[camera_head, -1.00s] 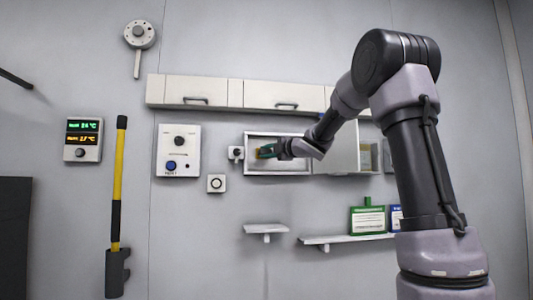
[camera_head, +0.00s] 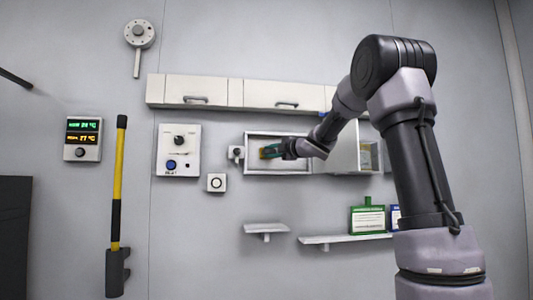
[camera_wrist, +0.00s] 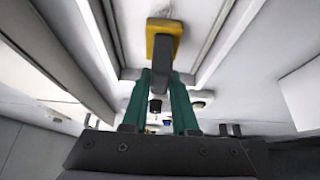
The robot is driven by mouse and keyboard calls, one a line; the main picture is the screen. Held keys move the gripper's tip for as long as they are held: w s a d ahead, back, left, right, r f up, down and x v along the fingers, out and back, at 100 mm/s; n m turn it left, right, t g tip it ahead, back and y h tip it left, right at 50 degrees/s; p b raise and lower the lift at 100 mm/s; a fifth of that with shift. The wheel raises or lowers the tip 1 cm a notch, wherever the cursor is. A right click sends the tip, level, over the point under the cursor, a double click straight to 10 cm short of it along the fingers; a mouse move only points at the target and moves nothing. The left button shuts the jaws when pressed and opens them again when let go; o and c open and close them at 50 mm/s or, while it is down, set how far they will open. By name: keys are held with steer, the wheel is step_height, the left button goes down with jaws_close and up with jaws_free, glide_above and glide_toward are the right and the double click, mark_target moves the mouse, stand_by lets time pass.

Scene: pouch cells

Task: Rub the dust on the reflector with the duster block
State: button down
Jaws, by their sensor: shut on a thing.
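The duster block, a yellow pad with a grey handle, shows in the wrist view (camera_wrist: 163,27) and as a small yellow-orange patch in the head view (camera_head: 263,153). My gripper (camera_wrist: 160,76) has green fingers shut on the grey handle. In the head view my gripper (camera_head: 272,151) is at the left part of an open white wall box. The pale panel inside that box (camera_head: 285,167) seems to be the reflector. The pad is at this panel; I cannot tell whether it touches. A faint grey smudge shows beside the pad in the wrist view; other dust cannot be made out.
The box has raised side walls (camera_head: 247,160) and an open door (camera_head: 345,150) on its right. Closed cabinets (camera_head: 205,90) are just above. A knob panel (camera_head: 178,152) and small switches are left. Shelves (camera_head: 345,238) are below, one holding a green container (camera_head: 367,217).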

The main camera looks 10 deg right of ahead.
steer(key=shift+d, duration=2.8)
steer(key=shift+w+a, duration=0.1)
steer(key=shift+a, duration=3.65)
steer(key=s, duration=0.6)
steer(key=s, duration=0.3)
steer(key=shift+w, duration=0.1)
